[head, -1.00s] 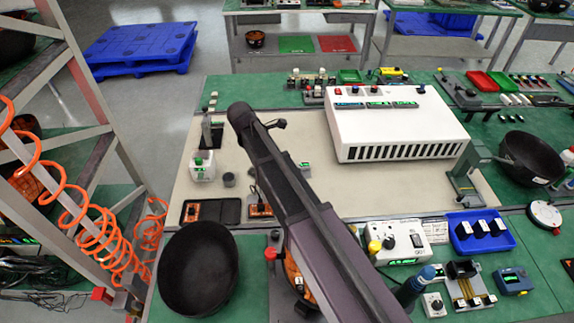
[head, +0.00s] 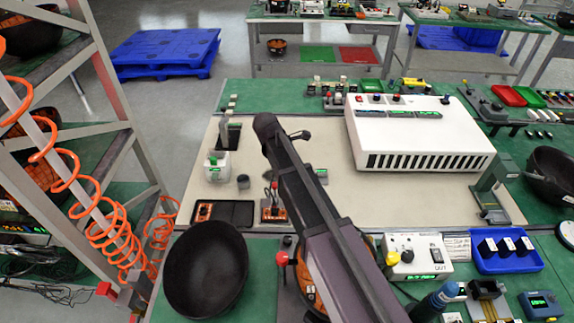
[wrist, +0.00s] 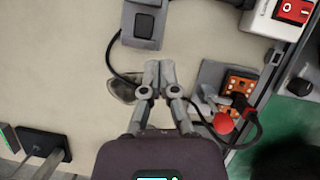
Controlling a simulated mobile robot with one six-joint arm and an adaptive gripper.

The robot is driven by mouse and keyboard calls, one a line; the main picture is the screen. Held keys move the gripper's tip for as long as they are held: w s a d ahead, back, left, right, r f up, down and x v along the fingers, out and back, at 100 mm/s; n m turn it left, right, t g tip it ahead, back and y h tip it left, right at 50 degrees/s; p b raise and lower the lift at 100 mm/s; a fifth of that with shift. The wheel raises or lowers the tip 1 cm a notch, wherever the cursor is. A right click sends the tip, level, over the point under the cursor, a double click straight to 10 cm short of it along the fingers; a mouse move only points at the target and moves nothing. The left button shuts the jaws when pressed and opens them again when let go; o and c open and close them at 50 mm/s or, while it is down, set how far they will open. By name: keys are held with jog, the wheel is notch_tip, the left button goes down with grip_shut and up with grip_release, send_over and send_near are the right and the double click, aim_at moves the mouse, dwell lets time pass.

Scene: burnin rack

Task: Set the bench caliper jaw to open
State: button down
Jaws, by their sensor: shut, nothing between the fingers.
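My gripper (wrist: 158,70) is shut and empty in the wrist view, over the beige mat. My arm hides it in the head view. Nothing in view is clearly recognisable as the bench caliper. An orange-faced unit (wrist: 238,88) with a lever and red knob stands right of the fingers, apart from them; it also shows in the head view (head: 273,212), left of my arm. A flat dark oval thing (wrist: 122,89) lies left of the fingers, partly covered by them. A grey device with a black cable (wrist: 141,25) lies beyond the fingertips.
A large white vented box (head: 425,145) fills the mat's back right, beside a grey-green C-shaped stand (head: 490,190). A black pan (head: 205,270) sits at the front left. A white control box (head: 415,255) stands at the front. Bare mat (wrist: 50,60) lies left of the gripper.

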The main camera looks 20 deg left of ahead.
jog(key=shift+b+x, duration=2.5)
jog(key=shift+x, duration=0.55)
jog(key=d, duration=0.1)
jog(key=w+d, duration=0.1)
jog(key=d, duration=0.1)
jog(key=shift+w+r, duration=0.1)
jog(key=shift+w, duration=0.2)
jog(key=shift+w+d, duration=0.1)
jog(key=shift+d, duration=0.1)
jog(key=shift+w+d, duration=0.15)
jog(key=shift+d, duration=0.35)
jog(key=shift+w+d, duration=0.15)
jog(key=shift+d, duration=0.35)
jog(key=shift+a, duration=0.1)
